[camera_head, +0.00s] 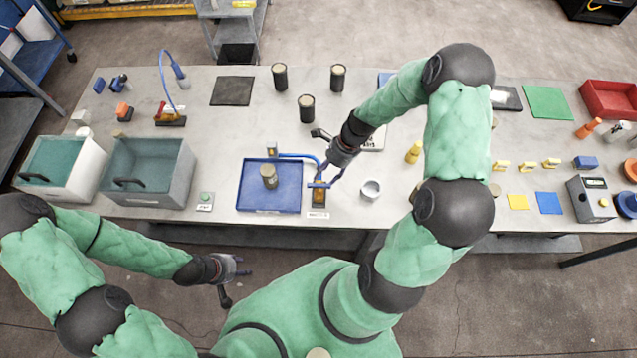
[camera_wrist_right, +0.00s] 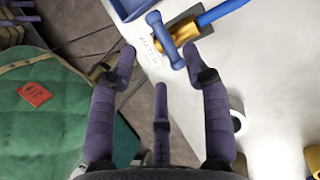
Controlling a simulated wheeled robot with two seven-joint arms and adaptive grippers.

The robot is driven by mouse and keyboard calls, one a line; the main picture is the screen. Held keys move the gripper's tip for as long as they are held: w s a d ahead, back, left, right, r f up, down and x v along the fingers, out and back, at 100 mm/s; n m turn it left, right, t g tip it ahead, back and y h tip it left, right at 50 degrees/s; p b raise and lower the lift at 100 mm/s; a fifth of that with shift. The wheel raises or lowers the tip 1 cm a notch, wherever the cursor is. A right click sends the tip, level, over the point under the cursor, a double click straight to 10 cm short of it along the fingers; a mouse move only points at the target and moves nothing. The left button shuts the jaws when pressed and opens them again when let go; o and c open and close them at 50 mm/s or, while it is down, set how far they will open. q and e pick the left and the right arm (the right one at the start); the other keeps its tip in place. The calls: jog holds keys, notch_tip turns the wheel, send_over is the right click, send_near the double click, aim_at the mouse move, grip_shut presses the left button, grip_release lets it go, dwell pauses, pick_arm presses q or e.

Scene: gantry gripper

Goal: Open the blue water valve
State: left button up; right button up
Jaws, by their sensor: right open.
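The blue water valve has a blue bar handle (camera_head: 318,185) on a brass body (camera_head: 319,198) at the table's front edge, right of the blue tray. In the right wrist view the handle (camera_wrist_right: 167,40) lies just beyond my fingertips, with the brass body (camera_wrist_right: 184,31) beside it. My right gripper (camera_head: 326,160) is open above and behind the valve. Its spread fingers (camera_wrist_right: 160,66) hold nothing, and the handle is not between them. My left gripper (camera_head: 234,275) is off the table's front edge, with its fingers spread and empty.
The blue tray (camera_head: 254,204) holds a cylinder (camera_head: 269,175). A white cup (camera_head: 370,188) stands close to the right. Dark cylinders (camera_head: 307,107) stand farther back. Grey bins (camera_head: 140,184) are at left.

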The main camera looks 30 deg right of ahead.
aim_at(317, 186)
jog(key=x, duration=0.6)
jog(key=shift+a+f, duration=0.15)
jog(key=shift+f, duration=0.15)
grip_shut()
